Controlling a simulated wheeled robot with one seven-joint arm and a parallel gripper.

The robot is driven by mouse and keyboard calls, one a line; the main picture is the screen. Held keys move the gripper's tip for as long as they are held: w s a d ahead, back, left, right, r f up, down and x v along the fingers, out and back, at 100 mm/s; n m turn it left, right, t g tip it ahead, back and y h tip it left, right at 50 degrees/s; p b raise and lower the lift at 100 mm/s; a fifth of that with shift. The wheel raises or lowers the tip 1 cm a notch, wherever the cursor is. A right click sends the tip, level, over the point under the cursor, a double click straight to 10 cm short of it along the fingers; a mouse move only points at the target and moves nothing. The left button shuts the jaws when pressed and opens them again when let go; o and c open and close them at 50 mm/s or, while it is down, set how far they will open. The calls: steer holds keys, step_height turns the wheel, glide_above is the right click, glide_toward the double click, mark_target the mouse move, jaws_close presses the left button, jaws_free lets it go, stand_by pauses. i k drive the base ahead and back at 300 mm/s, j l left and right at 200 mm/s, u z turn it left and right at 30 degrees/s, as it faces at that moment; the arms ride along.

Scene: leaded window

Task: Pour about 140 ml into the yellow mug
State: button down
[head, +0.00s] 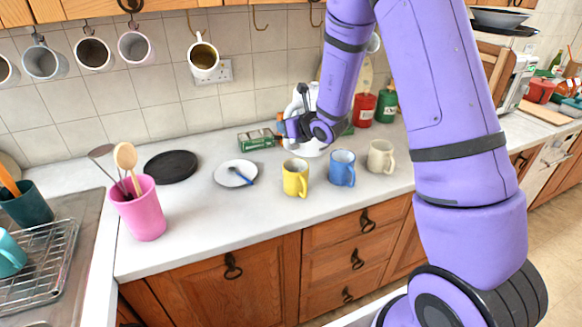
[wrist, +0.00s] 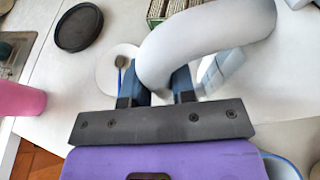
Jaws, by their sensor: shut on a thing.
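The yellow mug (head: 295,178) stands upright on the counter near its front edge; I cannot see its inside clearly. My gripper (head: 284,129) is behind and above it, shut on the curved handle of a white jug or kettle (head: 312,149). In the wrist view the thick white handle (wrist: 205,42) passes between the two fingers of my gripper (wrist: 160,88). My arm hides much of the white vessel. It looks roughly upright, and I cannot tell whether its base touches the counter. No liquid stream shows.
A blue mug (head: 342,169) and a cream mug (head: 381,157) stand right of the yellow one. A plate (head: 228,174), green box (head: 255,139), black disc (head: 171,166) and pink utensil pot (head: 140,210) are to the left. Mugs hang above, including a white one (head: 203,58).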

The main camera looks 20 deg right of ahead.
mark_target(296, 184)
steer(key=j+u, duration=0.2)
steer(key=u, duration=0.15)
steer(key=k+j, duration=0.15)
steer(key=k, duration=0.15)
steer(key=k+j, duration=0.1)
steer(key=k, duration=0.25)
steer(key=k+l+z, duration=0.1)
steer(key=k+l, duration=0.15)
steer(key=k, duration=0.15)
steer(key=l+z, duration=0.15)
steer(key=l, duration=0.3)
steer(key=k+l+z, duration=0.15)
steer(key=l, duration=0.3)
